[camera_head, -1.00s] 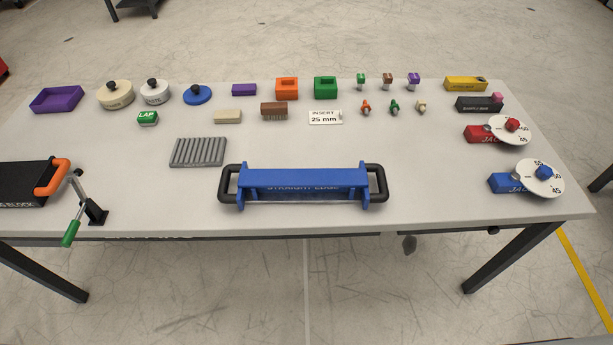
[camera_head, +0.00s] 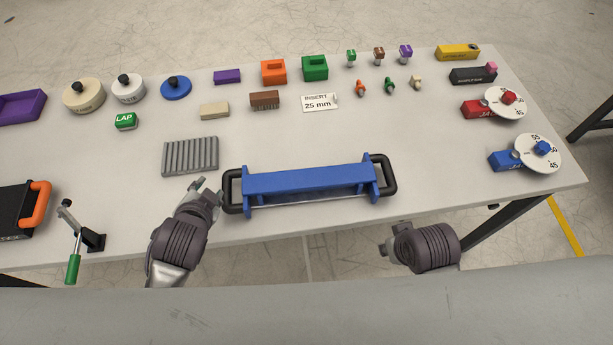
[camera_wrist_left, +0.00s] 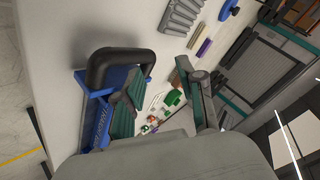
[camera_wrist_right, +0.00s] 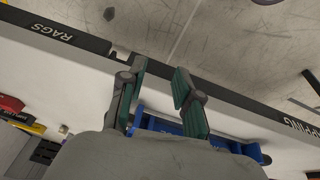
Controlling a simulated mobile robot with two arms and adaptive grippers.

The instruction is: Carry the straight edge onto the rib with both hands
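The blue straight edge (camera_head: 305,181) lies on the pale table with a black loop handle at each end, slightly tilted in the picture. A grey ribbed block (camera_head: 190,155), which may be the rib, lies behind its left end. My left gripper (camera_head: 208,190) is just left of the left handle (camera_head: 232,191). In the left wrist view its fingers (camera_wrist_left: 160,72) are apart, with the handle (camera_wrist_left: 118,62) beside one finger. My right gripper (camera_head: 388,246) is in front of the table edge, below the right handle (camera_head: 386,176). Its fingers (camera_wrist_right: 160,72) are apart and empty.
A black block with an orange handle (camera_head: 38,205) and a green-handled crank (camera_head: 74,262) stand at the left front. Red (camera_head: 478,109) and blue (camera_head: 505,159) dial jacks stand at the right. Several small blocks and discs line the back. The table between is mostly clear.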

